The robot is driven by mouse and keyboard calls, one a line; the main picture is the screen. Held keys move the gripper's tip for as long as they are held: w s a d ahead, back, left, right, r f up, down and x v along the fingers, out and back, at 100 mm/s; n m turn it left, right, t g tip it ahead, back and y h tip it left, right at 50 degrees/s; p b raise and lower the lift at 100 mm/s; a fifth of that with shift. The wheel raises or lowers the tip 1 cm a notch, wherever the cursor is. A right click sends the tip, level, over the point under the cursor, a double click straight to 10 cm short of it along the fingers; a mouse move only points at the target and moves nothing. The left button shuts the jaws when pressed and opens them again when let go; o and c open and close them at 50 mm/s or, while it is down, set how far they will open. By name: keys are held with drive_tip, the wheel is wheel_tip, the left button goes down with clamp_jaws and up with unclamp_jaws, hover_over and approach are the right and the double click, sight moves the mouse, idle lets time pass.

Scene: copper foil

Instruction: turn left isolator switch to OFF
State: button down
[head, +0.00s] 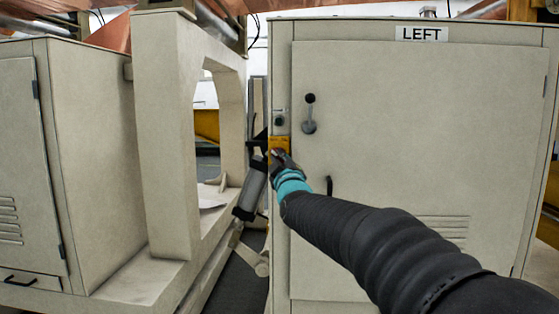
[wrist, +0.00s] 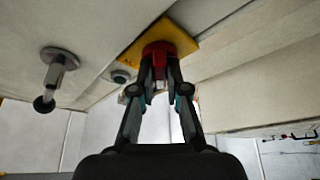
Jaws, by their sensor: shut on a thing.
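The isolator switch is a red knob (wrist: 165,58) on a yellow plate (wrist: 141,43), fixed to the left edge of the cabinet front marked LEFT. In the head view the yellow plate (head: 279,142) shows just above my gripper (head: 276,155), which hides most of the knob. In the wrist view my gripper (wrist: 166,72) is shut on the red knob, one finger at each side of it. Any ON or OFF marking is not readable, and I cannot tell which way the knob is turned.
A black-knobbed lever handle (head: 309,115) sticks out of the cabinet door (head: 420,130), right of the switch. A small grey round fitting (head: 279,120) sits above the plate. A beige machine frame (head: 165,130) stands to the left, across a narrow gap.

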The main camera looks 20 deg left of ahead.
drive_tip(key=c, duration=1.2)
unclamp_jaws()
drive_tip(key=shift+s+a, duration=0.1)
drive_tip(key=shift+s+d, duration=0.1)
drive_tip(key=shift+d, duration=0.1)
drive_tip(key=v, duration=1.1)
drive_tip(key=shift+s+d+f, duration=0.1)
drive_tip(key=shift+s+f, duration=0.1)
drive_tip(key=shift+s, duration=0.05)
